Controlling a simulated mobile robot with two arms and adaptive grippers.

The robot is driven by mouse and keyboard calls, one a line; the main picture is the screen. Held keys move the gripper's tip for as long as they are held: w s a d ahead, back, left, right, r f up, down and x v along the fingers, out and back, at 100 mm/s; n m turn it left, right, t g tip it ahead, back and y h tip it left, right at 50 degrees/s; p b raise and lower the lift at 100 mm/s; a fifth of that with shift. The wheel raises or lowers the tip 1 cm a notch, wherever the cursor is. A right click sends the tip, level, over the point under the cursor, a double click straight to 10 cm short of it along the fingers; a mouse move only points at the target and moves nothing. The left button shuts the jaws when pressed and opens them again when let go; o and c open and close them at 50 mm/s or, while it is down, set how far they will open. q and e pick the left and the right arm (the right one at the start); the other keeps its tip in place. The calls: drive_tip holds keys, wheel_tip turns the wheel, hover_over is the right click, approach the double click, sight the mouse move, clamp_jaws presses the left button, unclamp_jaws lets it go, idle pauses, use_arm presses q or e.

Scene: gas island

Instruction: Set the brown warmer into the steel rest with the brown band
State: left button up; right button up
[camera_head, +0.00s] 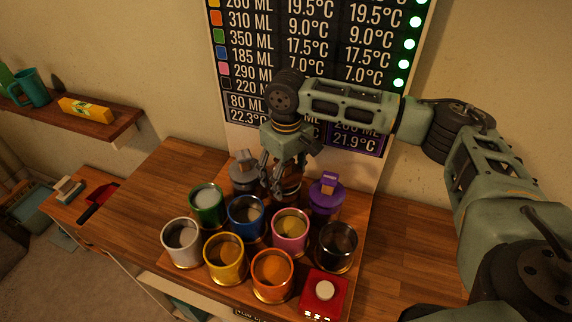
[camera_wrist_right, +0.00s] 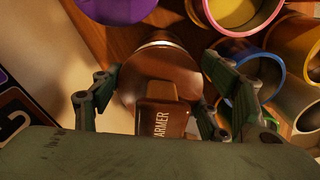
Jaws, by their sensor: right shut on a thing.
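My right gripper (camera_head: 285,182) points down at the back of the counter, shut on the brown warmer (camera_head: 291,194). In the right wrist view the brown warmer (camera_wrist_right: 150,75) sits between the fingers of the right gripper (camera_wrist_right: 156,98), with its brown handle block and part of its lettering facing the camera. A pale metal ring (camera_wrist_right: 160,43) shows at its far end; I cannot tell whether it belongs to the warmer or to the steel rest. The rest with the brown band is not clearly visible. My left gripper is not in view.
A grey warmer (camera_head: 243,176) stands left of the gripper and a purple warmer (camera_head: 326,198) right. Several coloured cups, including blue (camera_head: 245,222) and pink (camera_head: 290,234), crowd the front. A red button box (camera_head: 323,299) stands front right. The signboard (camera_head: 300,60) is close behind.

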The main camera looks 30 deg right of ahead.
idle(0.3)
drive_tip(key=shift+f, duration=1.1)
drive_tip(key=o, duration=1.4)
wheel_tip(320, 180, up, 12)
